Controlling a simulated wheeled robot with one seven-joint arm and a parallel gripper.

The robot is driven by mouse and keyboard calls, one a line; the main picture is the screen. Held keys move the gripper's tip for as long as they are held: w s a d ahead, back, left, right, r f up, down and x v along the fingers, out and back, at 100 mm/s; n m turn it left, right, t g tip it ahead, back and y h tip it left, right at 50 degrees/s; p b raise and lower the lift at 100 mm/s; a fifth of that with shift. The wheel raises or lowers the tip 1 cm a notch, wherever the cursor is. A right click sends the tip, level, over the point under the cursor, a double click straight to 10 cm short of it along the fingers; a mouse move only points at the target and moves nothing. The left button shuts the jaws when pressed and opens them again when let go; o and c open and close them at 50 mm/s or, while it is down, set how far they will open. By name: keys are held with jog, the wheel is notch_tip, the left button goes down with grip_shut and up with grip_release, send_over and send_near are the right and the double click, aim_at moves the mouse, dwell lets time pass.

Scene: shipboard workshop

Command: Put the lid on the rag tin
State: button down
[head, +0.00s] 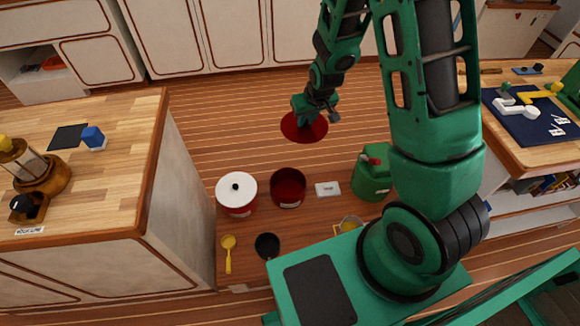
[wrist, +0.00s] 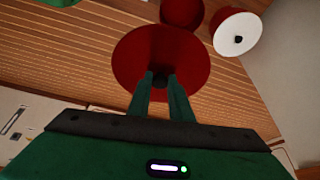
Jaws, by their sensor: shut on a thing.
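My gripper (head: 309,116) is shut on a dark red round lid (head: 291,128), holding it by its small black knob. In the wrist view the fingers (wrist: 160,84) meet at the knob, with the lid's red disc (wrist: 132,60) spread beyond them. The open dark red tin (head: 288,190), which I take for the rag tin, stands on the low wooden bench with a small label too small to read. The lid is in the air, apart from this tin. The tin shows partly at the top of the wrist view (wrist: 182,12).
A red tin with a white lid (head: 237,194) stands close left of the open tin. A small white box (head: 327,189) and a green can (head: 372,176) are to the right. A yellow spoon (head: 229,252) and black cup (head: 267,246) lie nearer. A wooden-topped counter (head: 110,190) rises at left.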

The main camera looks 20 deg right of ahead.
jog(key=a+f+n+g+y, duration=0.1)
jog(key=f+n, duration=0.5)
jog(key=f, duration=0.6)
jog(key=w+a+f+n+g+y, duration=0.1)
jog(key=a+f+n+y, duration=0.2)
jog(key=f, duration=1)
jog(key=a+n, duration=0.1)
jog(key=n, duration=0.2)
jog(key=shift+n, duration=0.4)
jog(key=shift+d, duration=0.1)
jog(key=shift+s+f, duration=0.15)
jog(key=shift+f, duration=2.4)
jog(key=shift+f, duration=0.75)
jog(key=c, duration=1.5)
grip_release()
